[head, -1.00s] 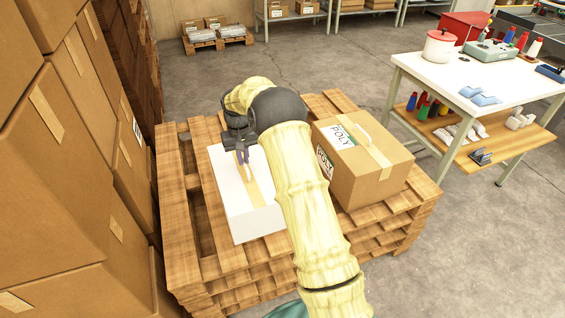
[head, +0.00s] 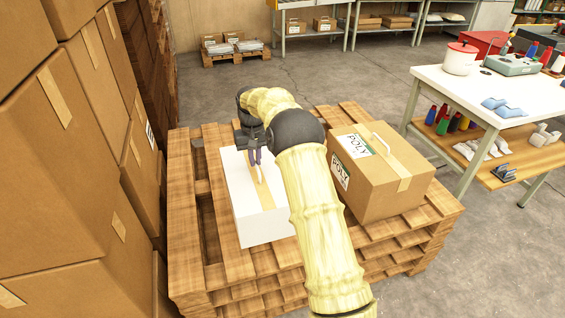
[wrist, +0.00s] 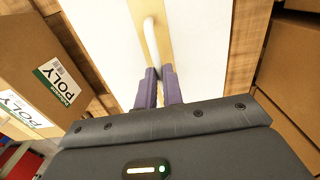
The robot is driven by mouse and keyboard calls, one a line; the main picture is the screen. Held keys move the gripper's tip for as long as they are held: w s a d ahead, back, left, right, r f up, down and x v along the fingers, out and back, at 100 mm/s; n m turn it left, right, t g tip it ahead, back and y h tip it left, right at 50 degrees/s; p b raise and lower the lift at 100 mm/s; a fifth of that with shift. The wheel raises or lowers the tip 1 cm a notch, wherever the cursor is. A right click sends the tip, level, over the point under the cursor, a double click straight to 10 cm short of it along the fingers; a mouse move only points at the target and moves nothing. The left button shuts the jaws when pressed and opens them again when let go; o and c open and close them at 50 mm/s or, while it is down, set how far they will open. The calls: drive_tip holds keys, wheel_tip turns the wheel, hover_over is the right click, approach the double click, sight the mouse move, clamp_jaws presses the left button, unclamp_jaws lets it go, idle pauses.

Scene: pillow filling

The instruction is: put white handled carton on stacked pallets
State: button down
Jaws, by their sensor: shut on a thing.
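The white handled carton (head: 262,222) is on the left part of the stacked pallets (head: 240,262), with a tan tape strip along its top. It looks upright; I cannot tell if its underside fully touches the slats. My gripper (head: 255,162) is over the carton's top. In the wrist view its purple fingers (wrist: 159,88) are shut on the pale handle (wrist: 151,42) of the white carton (wrist: 200,45). My arm hides part of the carton's right side in the head view.
A brown POLY carton (head: 382,178) stands on the right of the pallets. Tall stacks of brown boxes (head: 60,150) rise close on the left. A white-topped table (head: 480,100) with tools stands at the right.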

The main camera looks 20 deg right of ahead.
sight(257, 179)
drive_tip(key=shift+f, duration=2.15)
drive_tip(key=shift+f+b, duration=0.5)
drive_tip(key=shift+f, duration=2.1)
drive_tip(key=c, duration=1.5)
unclamp_jaws()
drive_tip(key=shift+f, duration=0.1)
drive_tip(key=shift+c, duration=0.2)
wheel_tip(257, 179, up, 12)
drive_tip(key=shift+p, duration=0.65)
drive_tip(key=shift+s, duration=0.1)
